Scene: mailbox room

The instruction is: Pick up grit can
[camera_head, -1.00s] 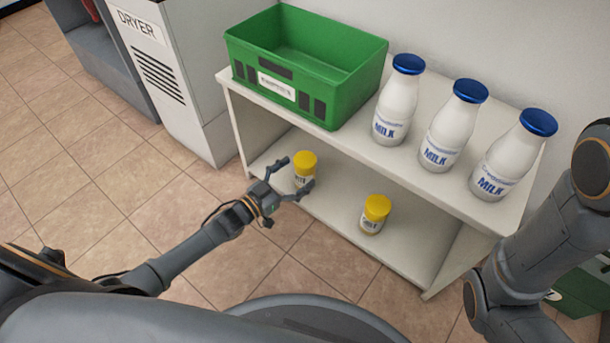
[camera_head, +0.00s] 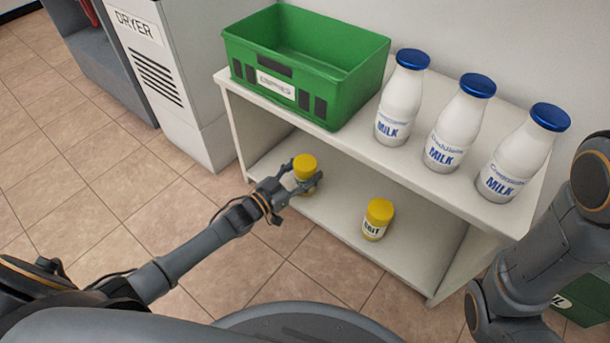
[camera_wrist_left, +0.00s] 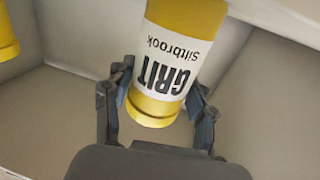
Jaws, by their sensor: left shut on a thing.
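The grit can (camera_head: 305,166) has a yellow lid and stands on the lower shelf at the left. My left gripper (camera_head: 304,184) is shut on it, one finger on each side. In the left wrist view the can (camera_wrist_left: 177,62) shows a white label reading "GRIT Siltbrook" and yellow ends, between the two fingers of my left gripper (camera_wrist_left: 160,100). I cannot tell whether the can is clear of the shelf. My right arm shows at the right edge, but its gripper is out of view.
A second yellow-lidded can (camera_head: 377,219) stands on the lower shelf to the right. Above, the white shelf unit (camera_head: 350,155) bears a green crate (camera_head: 345,95) and three milk bottles (camera_head: 457,124). A dryer (camera_head: 165,75) stands at the left.

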